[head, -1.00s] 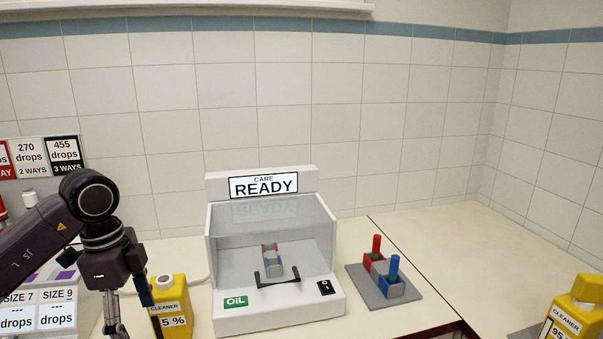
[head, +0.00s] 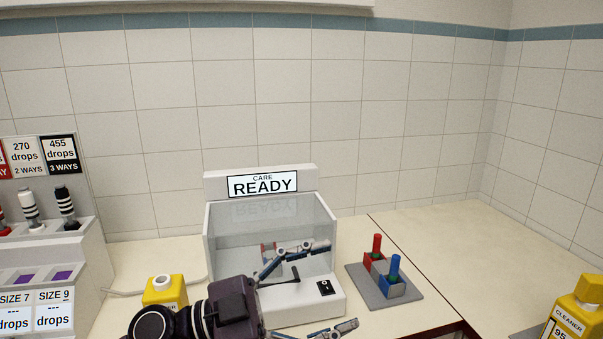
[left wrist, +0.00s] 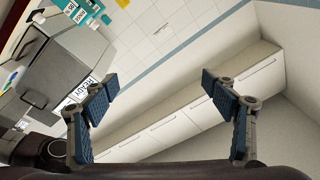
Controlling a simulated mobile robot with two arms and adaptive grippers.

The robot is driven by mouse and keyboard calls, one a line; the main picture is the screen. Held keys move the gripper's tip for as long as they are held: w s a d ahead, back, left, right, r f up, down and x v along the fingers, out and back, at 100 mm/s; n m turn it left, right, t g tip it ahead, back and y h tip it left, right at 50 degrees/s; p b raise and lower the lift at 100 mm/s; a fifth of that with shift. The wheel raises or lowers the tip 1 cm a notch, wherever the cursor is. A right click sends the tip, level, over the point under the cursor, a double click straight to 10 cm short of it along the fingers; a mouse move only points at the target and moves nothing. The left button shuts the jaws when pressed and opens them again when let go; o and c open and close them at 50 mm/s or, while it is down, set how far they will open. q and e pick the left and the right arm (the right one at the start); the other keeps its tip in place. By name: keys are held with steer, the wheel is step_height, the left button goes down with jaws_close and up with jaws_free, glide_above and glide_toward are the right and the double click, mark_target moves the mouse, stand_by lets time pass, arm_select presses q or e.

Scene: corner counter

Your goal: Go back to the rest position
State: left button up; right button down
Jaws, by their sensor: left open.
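My left gripper (head: 332,286) is in front of the white care machine (head: 222,188), with its fingers spread to the right. It is open and empty, and its two fingers are wide apart in the left wrist view (left wrist: 160,82). The arm and one finger cover part of the machine's front. I cannot tell whether the gripper touches the machine. My right gripper is not in view.
The machine's sign reads READY. A grey stand with red and blue holders (head: 375,296) is to its right. A dispenser rack (head: 90,247) is far left. The back right counter (head: 450,235) is clear.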

arm_select(q)
steer(key=w+a+f+n+t+y, duration=0.1)
steer(key=w+a+n+t+y, duration=0.75)
steer(key=a+n+t, duration=0.55)
steer(key=s+a+f+n+g+y, duration=0.2)
steer(key=a+f+n+y, duration=0.3)
steer(key=f, duration=0.5)
steer(key=s+a+f+n+g+y, duration=0.1)
steer(key=s+a+f+n+y, duration=0.15)
steer(key=a+f+y, duration=0.55)
steer(key=s+d+f+g+h, duration=0.1)
steer(key=s+f+g, duration=0.5)
steer(key=s+f, duration=0.5)
steer(key=s+d+f+g+h, duration=0.1)
steer(key=s+f+g, duration=0.65)
steer(key=s, duration=0.65)
step_height(320, 180, down, 30)
steer(key=s+r+m, duration=0.1)
steer(key=s, duration=0.2)
steer(key=s+a+f, duration=0.3)
steer(key=s+f, duration=1.2)
steer(key=s, duration=0.1)
steer(key=shift+f+g, duration=0.25)
steer(key=shift+g, duration=0.1)
